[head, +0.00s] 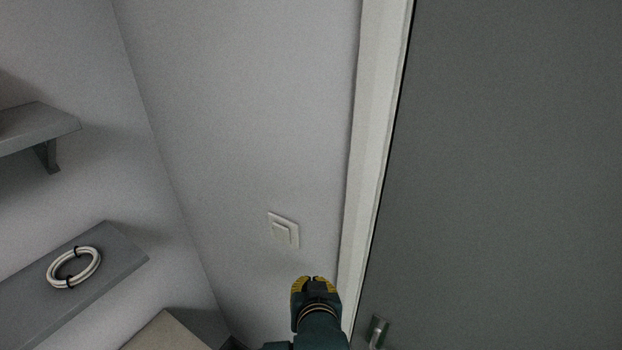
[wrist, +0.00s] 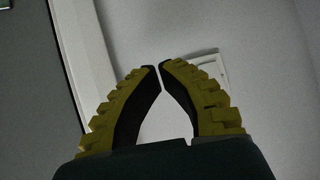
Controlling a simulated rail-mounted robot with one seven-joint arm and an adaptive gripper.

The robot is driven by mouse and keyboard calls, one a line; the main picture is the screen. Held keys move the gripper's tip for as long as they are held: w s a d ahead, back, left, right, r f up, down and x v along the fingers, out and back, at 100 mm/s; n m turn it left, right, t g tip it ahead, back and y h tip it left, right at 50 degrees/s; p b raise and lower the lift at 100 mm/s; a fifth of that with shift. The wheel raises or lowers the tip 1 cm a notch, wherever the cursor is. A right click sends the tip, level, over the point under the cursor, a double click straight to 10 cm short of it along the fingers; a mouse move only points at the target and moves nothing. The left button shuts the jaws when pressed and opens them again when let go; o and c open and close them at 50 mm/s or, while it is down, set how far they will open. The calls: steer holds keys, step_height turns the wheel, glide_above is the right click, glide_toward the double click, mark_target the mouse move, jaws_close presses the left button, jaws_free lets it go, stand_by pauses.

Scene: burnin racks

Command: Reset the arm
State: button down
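My gripper (head: 314,280), with yellow ribbed fingers and dark inner pads, is at the bottom centre of the head view, in front of the wall and beside the white door frame. In the wrist view my gripper (wrist: 160,67) has its fingertips almost together with only a thin gap. Nothing is held between them. A white wall switch (head: 284,230) is above and left of my gripper in the head view. The switch (wrist: 218,70) is partly hidden behind the right finger in the wrist view.
A grey door (head: 510,170) with a metal handle (head: 377,331) fills the right, edged by the white frame (head: 372,130). On the left are an upper shelf (head: 35,128) and a lower shelf (head: 110,258) with a coiled white cable (head: 74,267). A beige surface (head: 165,335) lies at the bottom.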

steer(key=s+d+r+m+t+h, duration=0.1)
steer(key=s+d+r+t, duration=0.15)
steer(key=r, duration=0.35)
steer(key=s+d+r+t, duration=0.2)
steer(key=d+r, duration=0.2)
steer(key=r, duration=0.3)
steer(key=s+d+r+t+p, duration=0.1)
steer(key=s+r+t, duration=0.2)
steer(key=s+r, duration=0.45)
steer(key=s+r+t+p, duration=0.1)
steer(key=s+r+t, duration=0.3)
steer(key=r, duration=0.7)
step_height(320, 180, up, 13)
steer(key=h+p, duration=0.1)
steer(key=p, duration=1.2)
steer(key=shift+w+d+g, duration=0.15)
steer(key=shift+g, duration=0.2)
